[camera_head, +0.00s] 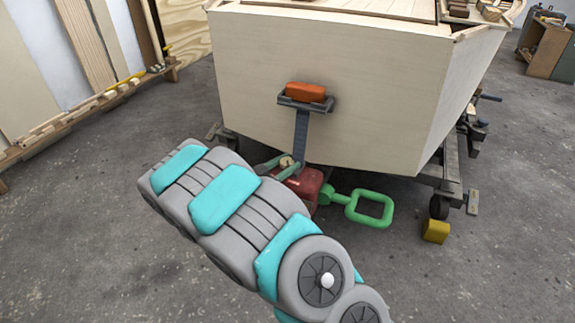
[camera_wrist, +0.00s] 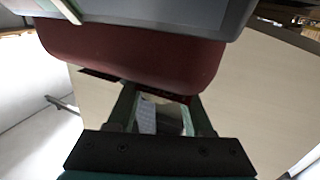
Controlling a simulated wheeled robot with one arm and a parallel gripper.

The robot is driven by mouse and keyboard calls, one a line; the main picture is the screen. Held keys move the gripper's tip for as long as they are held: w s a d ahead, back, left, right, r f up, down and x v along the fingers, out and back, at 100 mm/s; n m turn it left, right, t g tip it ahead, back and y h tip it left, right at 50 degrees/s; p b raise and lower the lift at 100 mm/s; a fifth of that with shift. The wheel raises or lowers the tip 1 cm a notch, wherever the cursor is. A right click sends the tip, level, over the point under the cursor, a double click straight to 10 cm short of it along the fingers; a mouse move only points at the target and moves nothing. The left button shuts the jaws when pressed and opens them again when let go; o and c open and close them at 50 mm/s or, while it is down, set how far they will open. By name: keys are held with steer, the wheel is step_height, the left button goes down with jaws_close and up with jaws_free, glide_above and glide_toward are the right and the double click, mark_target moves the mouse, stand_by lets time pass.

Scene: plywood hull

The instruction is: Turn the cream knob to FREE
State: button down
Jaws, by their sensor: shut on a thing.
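The cream knob (camera_head: 286,161) shows as a small pale spot at the upper left of a red housing (camera_head: 308,184) below the hull. My gripper (camera_head: 283,166) reaches it from the left, with its green fingers on either side of the knob, shut on it. In the wrist view, my gripper's two fingers (camera_wrist: 160,100) reach up to the underside of the red housing (camera_wrist: 130,55). The knob cannot be made out clearly there. No FREE marking can be read in either view.
A green handle (camera_head: 369,207) sticks out right of the housing. A dark strap (camera_head: 301,136) runs up to an orange block (camera_head: 306,92) on the plywood hull (camera_head: 400,90). A yellow block (camera_head: 436,231) lies by a trolley wheel. The floor at left is clear.

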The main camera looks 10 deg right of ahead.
mark_target(283, 167)
steer(key=shift+n+t+y+b, duration=0.55)
steer(key=shift+n+t+y, duration=0.3)
steer(key=shift+t, duration=0.25)
steer(key=shift+c, duration=1.5)
jaws_free()
steer(key=shift+p+v, duration=0.45)
steer(key=shift+v, duration=3.5)
